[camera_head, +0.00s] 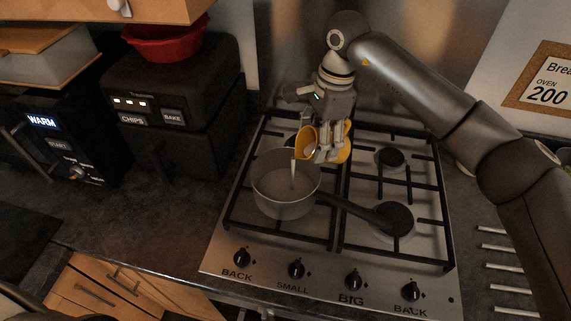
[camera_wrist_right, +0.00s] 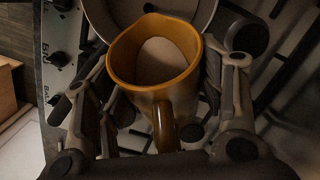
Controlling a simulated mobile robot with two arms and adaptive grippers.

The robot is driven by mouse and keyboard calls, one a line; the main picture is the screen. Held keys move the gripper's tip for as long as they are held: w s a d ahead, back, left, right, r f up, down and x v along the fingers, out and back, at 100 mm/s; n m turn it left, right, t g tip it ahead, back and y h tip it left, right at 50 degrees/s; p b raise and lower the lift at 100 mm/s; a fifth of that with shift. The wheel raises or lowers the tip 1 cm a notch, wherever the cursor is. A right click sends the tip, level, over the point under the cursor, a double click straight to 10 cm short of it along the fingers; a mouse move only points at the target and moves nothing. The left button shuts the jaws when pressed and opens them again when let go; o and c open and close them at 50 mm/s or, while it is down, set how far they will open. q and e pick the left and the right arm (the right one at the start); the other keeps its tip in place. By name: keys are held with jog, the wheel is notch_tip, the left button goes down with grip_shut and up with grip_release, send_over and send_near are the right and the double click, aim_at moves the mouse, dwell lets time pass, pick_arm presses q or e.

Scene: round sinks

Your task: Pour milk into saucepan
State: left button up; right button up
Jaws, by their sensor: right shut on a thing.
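My right gripper (camera_head: 328,142) is shut on a yellow-brown jug (camera_head: 306,143) and holds it above the stove, tilted to the left. A thin white stream of milk (camera_head: 293,172) falls from the jug's lip into the saucepan (camera_head: 285,207). The saucepan stands on the left side of the hob, its dark handle pointing right. A pale layer shows inside it. In the right wrist view the jug (camera_wrist_right: 154,100) sits between the fingers (camera_wrist_right: 165,105), its handle towards the camera, with white milk (camera_wrist_right: 162,62) inside. The saucepan's rim (camera_wrist_right: 97,20) shows behind it. My left gripper is not in view.
The gas hob (camera_head: 325,262) has black grates, burners and several front knobs. A black toaster-like appliance (camera_head: 172,110) with a red bowl (camera_head: 165,40) on top stands at the left. Dark counter (camera_head: 150,215) between them is clear. A framed sign (camera_head: 543,80) is at right.

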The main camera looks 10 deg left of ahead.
aim_at(349, 128)
jog(key=shift+f+h, duration=0.1)
jog(key=shift+h, duration=0.3)
dwell(0.4)
jog(key=r+g+y, duration=0.1)
jog(key=y, duration=0.2)
jog(key=shift+w+d+r+g, duration=0.2)
jog(key=shift+d+r+g, duration=0.1)
jog(key=shift+r+g, duration=0.1)
jog(key=shift+w+d+r+y, duration=0.1)
jog(key=shift+d+y, duration=0.1)
jog(key=shift+y, duration=0.3)
jog(key=shift+r+g, duration=0.2)
jog(key=shift+g, duration=0.1)
jog(key=shift+w+d+r+g+y, duration=0.35)
jog(key=shift+d+g+y, duration=0.1)
jog(key=shift+y, duration=0.35)
jog(key=shift+w+d+f+g+y, duration=0.2)
jog(key=shift+w+d+g+y, duration=0.1)
jog(key=shift+d+y, duration=0.2)
jog(key=shift+w+d+f+g+y, duration=0.15)
jog(key=shift+w+d+f+y, duration=0.1)
jog(key=shift+d+y, duration=0.25)
jog(key=shift+w+d+f+g+y, duration=0.25)
jog(key=shift+g+y, duration=0.25)
jog(key=shift+y, duration=0.1)
jog(key=shift+w+d+f+g+y, duration=0.4)
jog(key=shift+d+g+y, duration=0.15)
jog(key=shift+y, duration=0.35)
